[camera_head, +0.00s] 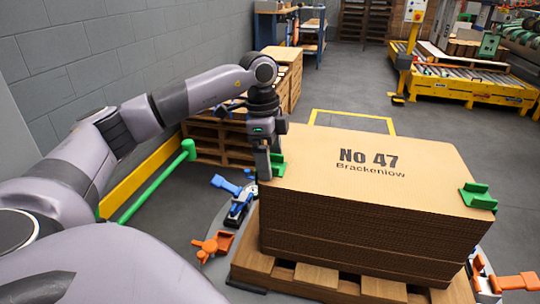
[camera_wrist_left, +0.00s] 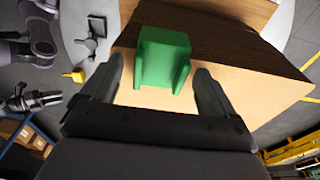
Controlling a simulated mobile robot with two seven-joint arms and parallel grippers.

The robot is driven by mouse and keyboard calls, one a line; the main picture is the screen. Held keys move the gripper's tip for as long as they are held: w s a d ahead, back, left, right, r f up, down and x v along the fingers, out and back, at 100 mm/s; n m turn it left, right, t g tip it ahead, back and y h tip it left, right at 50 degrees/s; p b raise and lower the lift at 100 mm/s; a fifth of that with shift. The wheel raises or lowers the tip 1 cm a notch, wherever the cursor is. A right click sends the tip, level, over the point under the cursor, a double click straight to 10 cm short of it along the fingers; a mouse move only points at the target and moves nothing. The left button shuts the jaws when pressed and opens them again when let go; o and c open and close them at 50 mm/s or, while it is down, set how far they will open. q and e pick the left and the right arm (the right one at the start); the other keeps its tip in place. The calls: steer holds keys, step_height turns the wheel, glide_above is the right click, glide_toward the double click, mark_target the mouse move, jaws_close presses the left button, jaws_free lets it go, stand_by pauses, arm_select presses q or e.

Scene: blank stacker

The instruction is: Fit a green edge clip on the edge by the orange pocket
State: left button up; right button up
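A green edge clip (camera_head: 278,164) sits on the left edge of the cardboard stack (camera_head: 345,195). In the left wrist view the clip (camera_wrist_left: 163,60) is on the stack's edge between the fingers of my left gripper (camera_wrist_left: 159,68), with gaps on both sides. My left gripper (camera_head: 264,160) is open and pointing down beside this clip. A second green clip (camera_head: 478,196) sits at the stack's right corner. An orange part (camera_head: 213,246) is low at the stack's left, and another (camera_head: 515,282) is low at its right; I cannot tell which is the pocket. My right gripper does not show.
The stack rests on a wooden pallet (camera_head: 310,277). A blue fixture (camera_head: 237,196) stands left of it, and a green rail (camera_head: 155,184) runs along the wall. Yellow floor lines (camera_head: 350,114) lie behind. A roller conveyor (camera_head: 455,86) stands at the back right, with open floor between.

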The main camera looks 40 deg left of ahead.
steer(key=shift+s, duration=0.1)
arm_select(q)
steer(key=r, duration=0.2)
steer(key=r+p, duration=0.1)
steer(key=r, duration=0.2)
steer(key=shift+s+a+r, duration=0.15)
steer(key=shift+a+r, duration=0.15)
steer(key=shift+r, duration=0.1)
steer(key=shift+a+r+p, duration=0.1)
steer(key=shift+r+p, duration=0.2)
steer(key=shift+r, duration=0.35)
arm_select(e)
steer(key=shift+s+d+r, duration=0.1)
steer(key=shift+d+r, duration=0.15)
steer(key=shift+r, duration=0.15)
